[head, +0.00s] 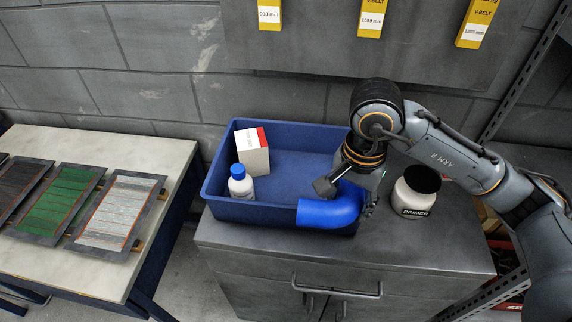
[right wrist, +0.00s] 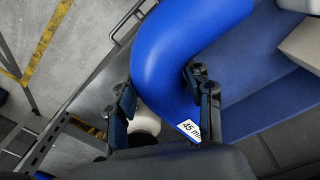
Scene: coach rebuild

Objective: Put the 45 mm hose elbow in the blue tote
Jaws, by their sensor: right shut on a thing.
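The bright blue hose elbow (head: 328,212) is in my right gripper (head: 348,197), over the front right corner of the blue tote (head: 262,212). In the right wrist view the elbow (right wrist: 182,48) lies between the two fingers of the gripper (right wrist: 162,96), and a white label reading 45 mm shows on it. The elbow hides part of the tote's rim; I cannot tell how far above the rim it is. The tote stands on a grey cabinet. My left gripper is not in view.
In the tote's left part are a white and red box (head: 252,153) and a white bottle with a blue cap (head: 241,183); its middle and right floor are bare. A PRIMER jar (head: 415,192) stands right of the tote. A table (head: 105,150) with framed panels is at left.

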